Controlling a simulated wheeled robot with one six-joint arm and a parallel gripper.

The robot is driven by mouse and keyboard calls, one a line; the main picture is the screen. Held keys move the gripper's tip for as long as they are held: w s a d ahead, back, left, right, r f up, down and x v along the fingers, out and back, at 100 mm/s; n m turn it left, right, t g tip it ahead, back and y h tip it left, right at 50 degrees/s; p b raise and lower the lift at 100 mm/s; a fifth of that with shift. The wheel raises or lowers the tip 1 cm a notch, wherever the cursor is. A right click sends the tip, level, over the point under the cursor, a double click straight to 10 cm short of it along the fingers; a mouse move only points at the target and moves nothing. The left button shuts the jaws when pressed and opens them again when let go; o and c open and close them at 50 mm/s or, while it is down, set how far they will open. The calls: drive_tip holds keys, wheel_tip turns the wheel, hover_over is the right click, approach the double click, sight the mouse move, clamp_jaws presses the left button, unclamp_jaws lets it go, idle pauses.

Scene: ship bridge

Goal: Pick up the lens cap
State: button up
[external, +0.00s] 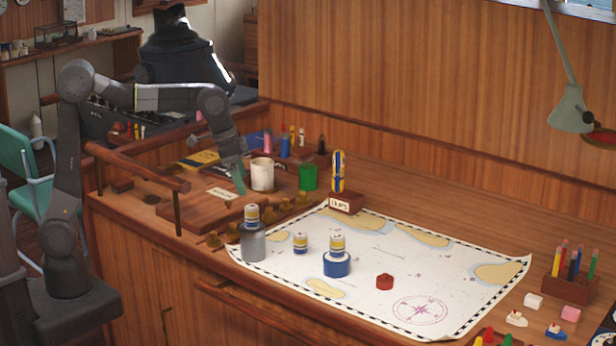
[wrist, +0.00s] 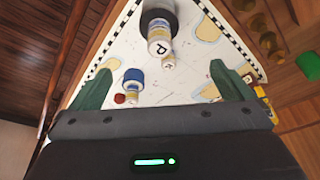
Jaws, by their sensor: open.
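I cannot make out the lens cap with certainty. A small dark disc (external: 151,199) lies on the left end of the wooden counter, and it may be the cap. My gripper (external: 238,184) is over the wooden board, left of the white mug, and the disc lies to its left. In the wrist view my gripper (wrist: 160,72) shows two green fingers spread wide, with nothing held between them. Beyond them the wrist view shows the chart with its labelled jars, and no clear cap.
A grey cylinder (external: 253,243) and a blue cylinder (external: 337,266) each carry a labelled jar on the chart (external: 360,305). Another jar (external: 300,243) and a red piece (external: 385,281) stand there. A white mug (external: 262,174) and green cup (external: 308,177) are near my gripper. A rail edges the left.

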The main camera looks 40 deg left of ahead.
idle(0.4)
drive_tip(key=c, duration=0.7)
drive_tip(key=shift+c, duration=0.2)
drive_tip(key=shift+d, duration=0.1)
drive_tip(key=m+t+h, duration=0.1)
drive_tip(key=m+h, duration=0.1)
drive_tip(key=h, duration=0.1)
approach(383, 279)
drive_tip(key=f, duration=0.1)
drive_tip(key=w+f+p, duration=0.1)
drive_tip(key=f+p, duration=0.1)
drive_tip(key=shift+w+d+f, duration=0.15)
drive_tip(key=shift+d+f, duration=0.1)
drive_tip(key=shift+d, duration=0.1)
drive_tip(key=shift+d+r+p+x, duration=0.1)
drive_tip(key=shift+d+p+x, duration=0.1)
drive_tip(key=shift+p+x, duration=0.6)
drive_tip(key=shift+d+r+p+x, duration=0.1)
drive_tip(key=shift+d+p+x, duration=0.2)
drive_tip(key=shift+x, duration=0.85)
drive_tip(key=shift+w+d+f, duration=0.1)
drive_tip(key=shift+d+f, duration=0.05)
drive_tip(key=shift+f, duration=0.45)
